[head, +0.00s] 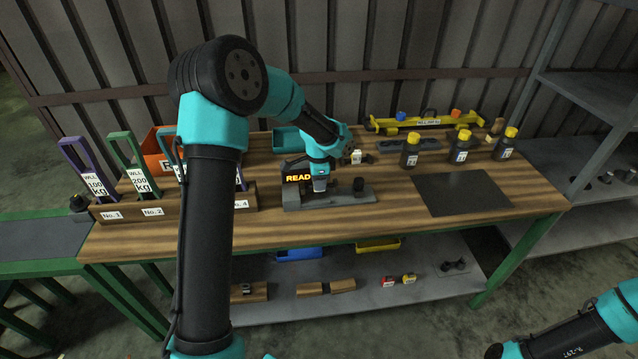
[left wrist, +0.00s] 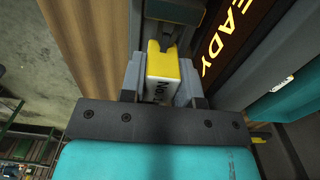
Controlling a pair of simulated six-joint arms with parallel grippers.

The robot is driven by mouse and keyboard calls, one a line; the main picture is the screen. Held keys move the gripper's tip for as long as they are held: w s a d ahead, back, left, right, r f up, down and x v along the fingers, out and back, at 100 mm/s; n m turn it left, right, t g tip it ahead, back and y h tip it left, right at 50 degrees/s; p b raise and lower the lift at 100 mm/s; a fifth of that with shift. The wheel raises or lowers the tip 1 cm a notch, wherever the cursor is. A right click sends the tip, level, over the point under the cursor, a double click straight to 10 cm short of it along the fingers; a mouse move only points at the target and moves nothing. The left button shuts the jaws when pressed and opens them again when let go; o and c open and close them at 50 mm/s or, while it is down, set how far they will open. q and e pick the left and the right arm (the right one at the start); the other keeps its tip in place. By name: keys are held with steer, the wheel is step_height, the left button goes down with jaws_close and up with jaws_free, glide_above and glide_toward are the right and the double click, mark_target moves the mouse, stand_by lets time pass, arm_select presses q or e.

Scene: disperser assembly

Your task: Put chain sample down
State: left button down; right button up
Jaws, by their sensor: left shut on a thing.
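My left gripper (head: 320,184) is down over the grey tester (head: 335,198) with the lit READY display (head: 298,178), in the middle of the bench. In the left wrist view the gripper (left wrist: 161,82) is shut on a yellow block with a white face marked "No." (left wrist: 162,68), which I take for the chain sample. The rest of its number is cut off, and no chain links can be made out. Whether its far end touches the tester is hidden. Of my right arm, only a part shows at the bottom right; its dark end (head: 496,350) is cut off by the frame.
A wooden rack (head: 180,205) with numbered slots holds coloured WLL shackles at the left. Black bottles with yellow caps (head: 461,147) stand at the back right. A dark mat (head: 463,194) lies clear at the right. A yellow beam (head: 425,122) lies at the back.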

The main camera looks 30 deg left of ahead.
arm_select(q)
steer(key=shift+f, duration=0.5)
steer(key=shift+s+f, duration=0.1)
steer(key=shift+f, duration=0.65)
steer(key=c, duration=0.8)
jaws_free()
steer(key=shift+s+f, duration=0.1)
steer(key=shift+c, duration=0.2)
steer(key=r, duration=1.3)
steer(key=shift+w+r, duration=0.2)
steer(key=shift+r, duration=0.15)
steer(key=shift+f, duration=0.1)
